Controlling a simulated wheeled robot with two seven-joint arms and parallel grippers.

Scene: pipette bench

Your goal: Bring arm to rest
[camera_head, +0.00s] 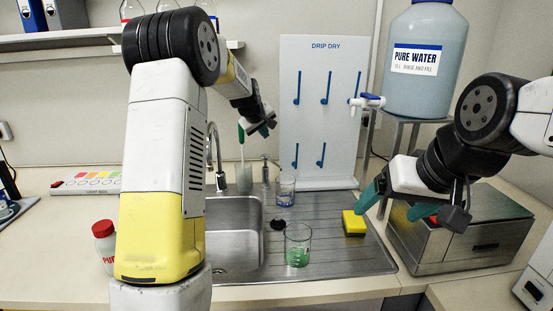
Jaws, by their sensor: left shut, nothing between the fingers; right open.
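My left arm rises in front of the sink and bends over towards the back. Its gripper (264,127) is shut and empty, in the air above the back of the sink and left of the drip board. My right arm comes in from the right edge. Its gripper (396,204) is open and empty, with teal fingertips apart. It hangs above the right end of the drainboard, close to the yellow sponge (354,224) and the metal box (472,250). Whether it touches either cannot be told.
A glass beaker with green contents (298,247) and a smaller beaker (286,190) stand on the drainboard (332,262). The drip board (318,120) and water tank (426,85) stand behind. A red-capped bottle (104,240) is partly hidden by my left arm.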

